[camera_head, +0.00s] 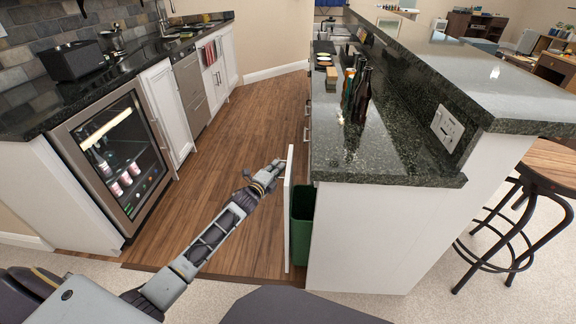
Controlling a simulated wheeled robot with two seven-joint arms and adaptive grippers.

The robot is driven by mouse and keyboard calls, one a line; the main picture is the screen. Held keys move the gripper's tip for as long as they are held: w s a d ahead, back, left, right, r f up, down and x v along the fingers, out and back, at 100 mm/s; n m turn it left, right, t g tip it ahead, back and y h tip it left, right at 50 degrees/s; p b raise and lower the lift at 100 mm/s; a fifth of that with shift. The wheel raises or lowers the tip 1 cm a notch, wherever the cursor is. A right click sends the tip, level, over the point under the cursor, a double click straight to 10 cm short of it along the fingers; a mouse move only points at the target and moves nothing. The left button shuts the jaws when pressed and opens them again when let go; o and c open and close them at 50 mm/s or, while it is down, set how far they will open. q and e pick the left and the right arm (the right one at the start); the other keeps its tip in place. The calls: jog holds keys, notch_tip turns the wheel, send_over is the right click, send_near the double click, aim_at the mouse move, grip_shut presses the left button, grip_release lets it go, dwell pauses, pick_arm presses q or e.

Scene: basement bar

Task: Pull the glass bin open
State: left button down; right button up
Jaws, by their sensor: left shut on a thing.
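The glass bin is a pull-out in the end of the island, with a white front panel (289,215) seen nearly edge-on. The panel stands out from the island, and a green bin (302,222) shows in the gap behind it. My left gripper (277,168) is at the outer face of the panel, near its top edge, and is shut on the panel's handle. The handle itself is hidden by the fingers and the panel. My right gripper is not in view.
The dark granite island counter (375,160) holds several bottles (357,92). A glass-door fridge (118,160) stands in the left counter. The wooden floor (225,140) between them is clear. A bar stool (520,215) is at the right.

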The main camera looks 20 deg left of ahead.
pick_arm(q)
jog(key=s+a+p, duration=0.3)
jog(key=s+a, duration=0.1)
jog(key=a, duration=1.1)
jog(key=shift+s, duration=0.2)
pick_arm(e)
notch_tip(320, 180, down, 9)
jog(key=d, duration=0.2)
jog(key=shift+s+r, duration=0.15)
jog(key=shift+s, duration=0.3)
pick_arm(q)
jog(key=c, duration=1.8)
grip_release()
jog(key=shift+s, duration=0.1)
jog(key=shift+s+a+r, duration=0.15)
jog(key=shift+s+a, duration=0.05)
jog(key=shift+s, duration=1.75)
jog(key=shift+s+a+r, duration=0.1)
jog(key=shift+s+a, duration=0.15)
jog(key=shift+s, duration=1.65)
jog(key=shift+s+a+r, duration=0.15)
jog(key=shift+s+a, duration=0.05)
jog(key=shift+s, duration=1.75)
jog(key=shift+s, duration=0.1)
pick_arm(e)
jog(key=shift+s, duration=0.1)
